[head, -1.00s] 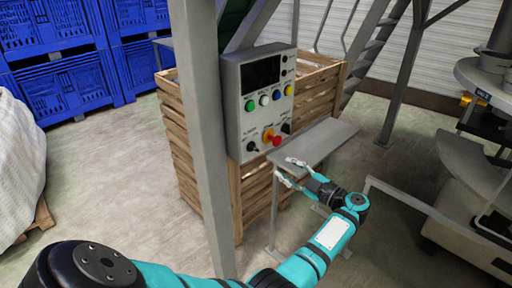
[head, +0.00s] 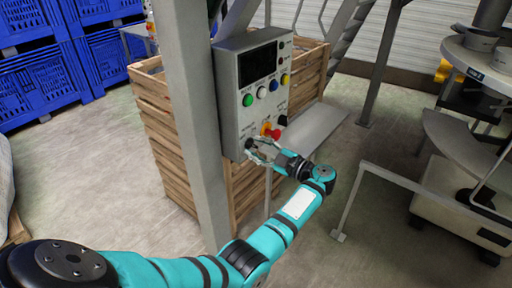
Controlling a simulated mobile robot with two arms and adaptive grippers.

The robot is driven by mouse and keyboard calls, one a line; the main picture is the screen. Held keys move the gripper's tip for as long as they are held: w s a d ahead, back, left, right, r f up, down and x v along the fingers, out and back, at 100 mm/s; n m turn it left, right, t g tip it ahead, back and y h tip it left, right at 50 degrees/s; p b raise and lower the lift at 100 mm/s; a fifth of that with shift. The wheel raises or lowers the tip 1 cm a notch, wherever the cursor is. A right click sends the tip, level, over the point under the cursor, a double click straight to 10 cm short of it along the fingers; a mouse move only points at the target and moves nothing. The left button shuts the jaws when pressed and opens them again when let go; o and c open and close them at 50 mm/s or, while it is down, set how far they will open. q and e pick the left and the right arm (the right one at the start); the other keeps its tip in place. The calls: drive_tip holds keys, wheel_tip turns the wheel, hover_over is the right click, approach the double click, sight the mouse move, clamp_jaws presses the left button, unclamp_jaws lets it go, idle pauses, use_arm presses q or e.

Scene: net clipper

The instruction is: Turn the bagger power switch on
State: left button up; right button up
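The grey control box (head: 240,95) stands on a post in the middle of the head view. Its front has a dark display (head: 258,64), a row of green, white, blue and yellow buttons, a red mushroom button (head: 275,133) on yellow, and two black rotary switches. One black switch (head: 250,144) is at the lower left, the other (head: 283,120) at the right. Labels are too small to read. My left gripper (head: 259,151) is open at the lower left switch, its fingertips close to it; contact cannot be told. My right gripper is not in view.
A grey steel post (head: 191,120) stands just left of the box. Wooden crates (head: 165,135) are behind it. A small grey shelf (head: 312,128) lies to the right below the box. Blue bins (head: 60,70) stand at the back left; machinery stands at the right.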

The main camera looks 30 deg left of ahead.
use_arm(q)
drive_tip(key=c, duration=0.3)
clamp_jaws()
